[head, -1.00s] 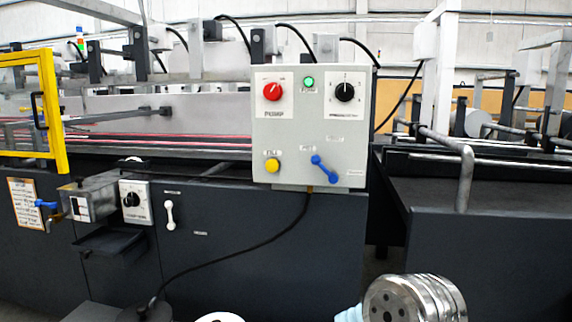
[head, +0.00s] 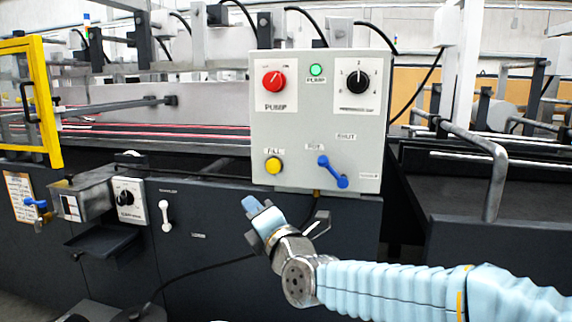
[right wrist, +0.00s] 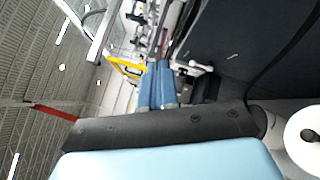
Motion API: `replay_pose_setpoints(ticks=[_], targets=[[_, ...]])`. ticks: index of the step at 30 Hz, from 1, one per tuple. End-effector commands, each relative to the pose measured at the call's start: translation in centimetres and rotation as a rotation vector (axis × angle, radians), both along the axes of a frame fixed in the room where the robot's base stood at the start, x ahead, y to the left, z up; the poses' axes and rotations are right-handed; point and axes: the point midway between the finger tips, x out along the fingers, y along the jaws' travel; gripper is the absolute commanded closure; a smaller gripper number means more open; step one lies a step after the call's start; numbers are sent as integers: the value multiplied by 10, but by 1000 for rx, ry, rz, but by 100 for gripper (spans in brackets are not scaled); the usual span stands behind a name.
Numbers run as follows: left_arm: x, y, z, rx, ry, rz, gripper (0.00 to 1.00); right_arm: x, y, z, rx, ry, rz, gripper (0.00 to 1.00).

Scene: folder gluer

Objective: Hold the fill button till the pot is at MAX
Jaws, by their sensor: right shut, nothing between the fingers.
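The yellow fill button (head: 273,165) is at the lower left of the grey control box (head: 300,115), under a small label. My right gripper (head: 255,208) is shut and empty, below and slightly left of the button and apart from it. Its blue fingers (right wrist: 158,86) also show close together in the right wrist view. A metal box (head: 92,193) with a small white and dark window (head: 70,207), which looks like the pot, is on the machine at the left. Its level and MAX mark are too small to read. My left gripper is not in view.
The control box also has a red knob (head: 273,81), a green button (head: 316,70), a black dial (head: 358,81) and a blue lever (head: 333,173). A yellow frame (head: 48,110) stands at the left. Free room lies before the box.

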Motion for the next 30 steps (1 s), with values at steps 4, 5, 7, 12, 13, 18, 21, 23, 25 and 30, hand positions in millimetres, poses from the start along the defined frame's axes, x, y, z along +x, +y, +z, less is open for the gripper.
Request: replay_pose_setpoints(ticks=[4,5,7,12,13,18,21,23,25,30], targets=[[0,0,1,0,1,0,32,-10,1,32,-45,-91,-8,100],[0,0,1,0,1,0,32,-11,1,35,-51,-101,-9,100],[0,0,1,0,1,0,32,-13,0,40,-60,-117,-12,100],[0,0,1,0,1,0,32,-13,0,42,-65,-123,-14,100],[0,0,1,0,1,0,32,-13,0,42,-65,-123,-14,100],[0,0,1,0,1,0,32,-12,0,41,-64,-122,-14,100],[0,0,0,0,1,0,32,-9,-1,41,-64,-123,-15,100],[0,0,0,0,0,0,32,-4,-2,41,-64,-123,-14,100],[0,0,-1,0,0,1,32,3,-5,41,-65,-123,-16,100],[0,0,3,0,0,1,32,27,-13,43,-64,-121,-17,100]])
